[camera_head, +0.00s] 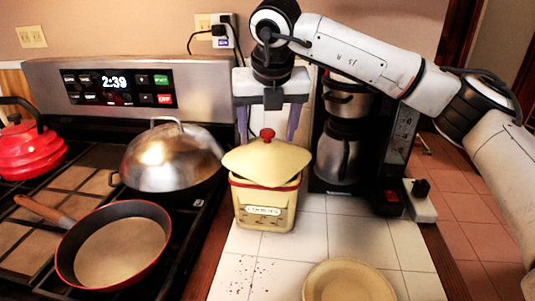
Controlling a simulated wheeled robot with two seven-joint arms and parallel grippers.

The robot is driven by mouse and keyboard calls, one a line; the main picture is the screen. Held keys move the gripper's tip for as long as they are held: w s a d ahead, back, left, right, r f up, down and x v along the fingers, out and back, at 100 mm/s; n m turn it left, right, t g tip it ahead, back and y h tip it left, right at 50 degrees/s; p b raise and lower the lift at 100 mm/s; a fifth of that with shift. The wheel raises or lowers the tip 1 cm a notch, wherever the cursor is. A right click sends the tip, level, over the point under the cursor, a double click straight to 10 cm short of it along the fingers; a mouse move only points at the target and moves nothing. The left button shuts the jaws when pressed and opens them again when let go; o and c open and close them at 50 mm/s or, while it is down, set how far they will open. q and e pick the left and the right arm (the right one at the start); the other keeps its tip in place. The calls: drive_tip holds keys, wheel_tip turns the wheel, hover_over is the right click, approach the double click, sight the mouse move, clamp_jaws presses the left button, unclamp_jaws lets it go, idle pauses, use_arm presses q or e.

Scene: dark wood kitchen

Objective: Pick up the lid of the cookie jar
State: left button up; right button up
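The cookie jar (265,211) is a cream square tin with red trim and a "COOKIES" label, on the white tiled counter. Its pale yellow lid (262,163) with a red knob (267,134) sits on top, looking slightly askew. My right gripper (268,122) points down behind and above the lid, its two fingers spread wide on either side of the knob. The fingers' lower ends are partly hidden by the lid. The gripper is open and holds nothing. My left gripper is not in view.
A coffee maker with a steel carafe (342,152) stands right of the jar. A yellow plate (348,283) lies in front. The stove at left holds a red-rimmed pan (118,246), a domed steel lid (172,157) and a red kettle (27,149). Crumbs lie on the tiles.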

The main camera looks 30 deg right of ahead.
sight(267, 130)
drive_tip(key=shift+s+f, duration=0.15)
drive_tip(key=shift+f, duration=0.05)
drive_tip(key=c, duration=1.1)
drive_tip(key=shift+a+f, duration=0.1)
clamp_jaws()
wheel_tip(267, 130, up, 9)
drive_tip(key=shift+r, duration=0.2)
drive_tip(key=shift+w+r+n+p, duration=0.2)
drive_tip(key=shift+n+p, duration=0.15)
drive_tip(key=shift+n, duration=0.05)
drive_tip(key=n+y+p, duration=0.1)
drive_tip(key=f+n+y+p, duration=0.1)
drive_tip(key=n+p, duration=0.1)
drive_tip(key=shift+w+n, duration=0.1)
drive_tip(key=shift+n, duration=0.2)
drive_tip(key=shift+f+n+p, duration=0.25)
drive_tip(key=shift+n+p, duration=0.25)
drive_tip(key=shift+n, duration=0.2)
drive_tip(key=shift+f+b, duration=2.25)
drive_tip(key=shift+f, duration=1)
